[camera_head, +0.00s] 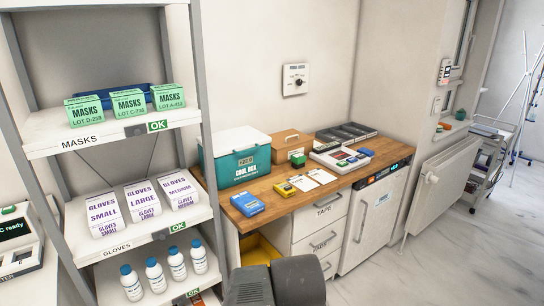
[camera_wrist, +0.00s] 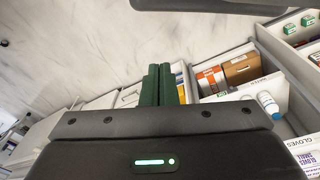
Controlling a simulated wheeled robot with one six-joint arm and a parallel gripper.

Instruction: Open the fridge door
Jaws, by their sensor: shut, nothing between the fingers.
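The fridge (camera_head: 374,225) is a small white unit under the right end of the wooden counter. It has a lit dark display strip along its top, a small label on its door and a vertical handle (camera_head: 361,222) on the left side of the door. The door looks shut. My gripper (camera_wrist: 162,72) shows in the wrist view as dark green fingers close together, with nothing between them. It is well apart from the fridge. In the head view only dark grey parts of my arm show at the bottom centre, and the fingers are not seen.
Drawers (camera_head: 318,222) stand left of the fridge and a radiator (camera_head: 443,187) to its right. The counter (camera_head: 268,208) carries a teal cool box (camera_head: 238,160) and supplies. A shelf (camera_head: 92,250) with masks, gloves and bottles is on the left. The floor (camera_head: 440,265) before the fridge is clear.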

